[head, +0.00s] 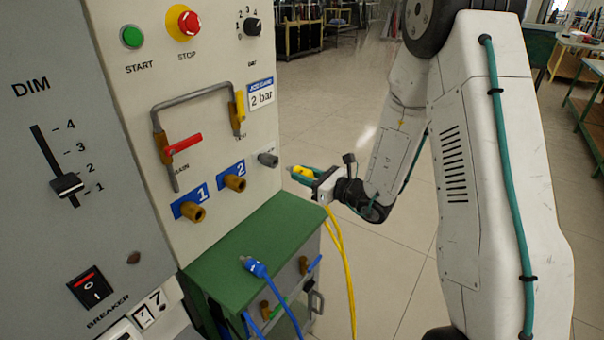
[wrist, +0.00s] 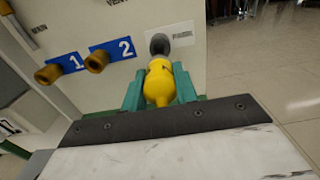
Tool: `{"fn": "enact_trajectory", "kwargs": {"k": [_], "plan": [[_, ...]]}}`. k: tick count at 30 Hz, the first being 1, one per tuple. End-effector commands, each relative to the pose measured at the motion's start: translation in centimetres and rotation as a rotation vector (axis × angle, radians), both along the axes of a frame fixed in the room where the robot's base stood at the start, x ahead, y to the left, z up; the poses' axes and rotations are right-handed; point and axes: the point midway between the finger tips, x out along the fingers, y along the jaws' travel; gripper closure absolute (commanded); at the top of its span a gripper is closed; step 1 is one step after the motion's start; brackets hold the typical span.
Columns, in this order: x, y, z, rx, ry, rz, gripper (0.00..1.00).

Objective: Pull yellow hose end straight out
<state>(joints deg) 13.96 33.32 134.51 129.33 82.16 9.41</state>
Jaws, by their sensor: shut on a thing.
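The yellow hose end (head: 302,171) is held between the green fingertips of my gripper (head: 296,173), to the right of the panel. The yellow hose (head: 345,262) hangs down from it. In the wrist view the yellow hose end (wrist: 158,88) sits between both fingers, in line with the grey port (wrist: 160,44). In the head view the grey port (head: 268,160) on the panel shows bare, with a gap between it and my gripper. The front tip of the hose end is partly hidden by the fingers.
Brass ports 1 (head: 194,212) and 2 (head: 236,183) stick out left of the grey port. A bent pipe with a red valve handle (head: 185,143) is above them. A green cabinet (head: 235,235) stands below, with a blue hose end (head: 254,266) on top. Open floor lies right.

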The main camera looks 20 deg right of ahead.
Motion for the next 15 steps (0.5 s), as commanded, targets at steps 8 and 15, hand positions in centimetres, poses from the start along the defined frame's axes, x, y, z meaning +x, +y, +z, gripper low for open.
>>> {"fn": "enact_trajectory", "kwargs": {"k": [8,15], "plan": [[-1.4,-1.1,0.0,0.001,-0.001,-0.001,0.98],[-2.5,-1.9,0.0,0.0,-0.001,-0.002,0.98]]}}
